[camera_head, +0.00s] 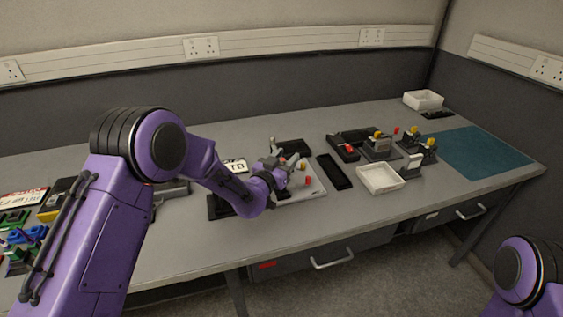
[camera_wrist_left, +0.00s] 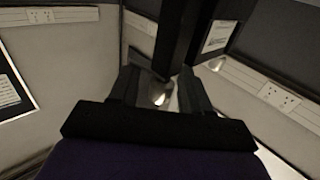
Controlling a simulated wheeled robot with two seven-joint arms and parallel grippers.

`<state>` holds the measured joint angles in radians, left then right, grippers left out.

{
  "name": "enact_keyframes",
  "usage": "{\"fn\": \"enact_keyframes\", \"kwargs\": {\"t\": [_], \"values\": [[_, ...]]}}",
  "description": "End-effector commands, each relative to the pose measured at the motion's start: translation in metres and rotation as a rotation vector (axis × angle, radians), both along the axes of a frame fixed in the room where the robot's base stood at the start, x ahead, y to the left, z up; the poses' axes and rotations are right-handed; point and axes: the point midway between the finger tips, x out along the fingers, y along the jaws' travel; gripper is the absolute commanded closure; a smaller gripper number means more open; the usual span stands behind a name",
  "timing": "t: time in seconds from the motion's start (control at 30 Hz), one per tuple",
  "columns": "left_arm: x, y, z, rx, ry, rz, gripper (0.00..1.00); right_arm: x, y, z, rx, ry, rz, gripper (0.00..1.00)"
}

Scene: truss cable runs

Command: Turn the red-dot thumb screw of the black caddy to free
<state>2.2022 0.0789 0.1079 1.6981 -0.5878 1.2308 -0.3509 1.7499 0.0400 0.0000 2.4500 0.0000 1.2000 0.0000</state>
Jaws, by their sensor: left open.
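My left gripper (camera_head: 290,163) is open over the middle of the bench, above a light grey plate (camera_head: 315,189). A small red knob (camera_head: 308,181) shows just below its fingers; I cannot tell whether they touch. A black block (camera_head: 294,147) lies behind the gripper. In the left wrist view the two fingers (camera_wrist_left: 160,90) stand apart, with a dark upright bar (camera_wrist_left: 182,35) beyond them and a small shiny part between them. I cannot tell for sure which black piece is the caddy, and no red dot shows clearly. My right gripper is out of view.
A black tray (camera_head: 334,171) and a white bin (camera_head: 380,179) lie right of the gripper. Stands with yellow knobs (camera_head: 382,147) are behind the bin. A teal mat (camera_head: 468,152) is clear at the right. Coloured parts (camera_head: 20,240) crowd the left end.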

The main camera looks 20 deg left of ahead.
Motion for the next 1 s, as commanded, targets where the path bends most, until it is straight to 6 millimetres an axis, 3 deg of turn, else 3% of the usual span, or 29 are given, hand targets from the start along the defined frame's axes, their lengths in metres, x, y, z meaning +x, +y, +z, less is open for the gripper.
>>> {"fn": "enact_keyframes", "kwargs": {"t": [0.3, 0.5, 1.0], "values": [[-0.066, 0.015, -0.003, 0.0, 0.0, 0.0, 0.53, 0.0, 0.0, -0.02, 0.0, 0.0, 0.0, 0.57], [-0.095, 0.021, -0.001, 0.001, -0.001, 0.0, 0.53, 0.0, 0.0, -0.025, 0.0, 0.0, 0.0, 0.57], [-0.099, 0.022, 0.002, 0.0, 0.0, 0.0, 0.53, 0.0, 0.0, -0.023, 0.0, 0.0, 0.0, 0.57]]}}
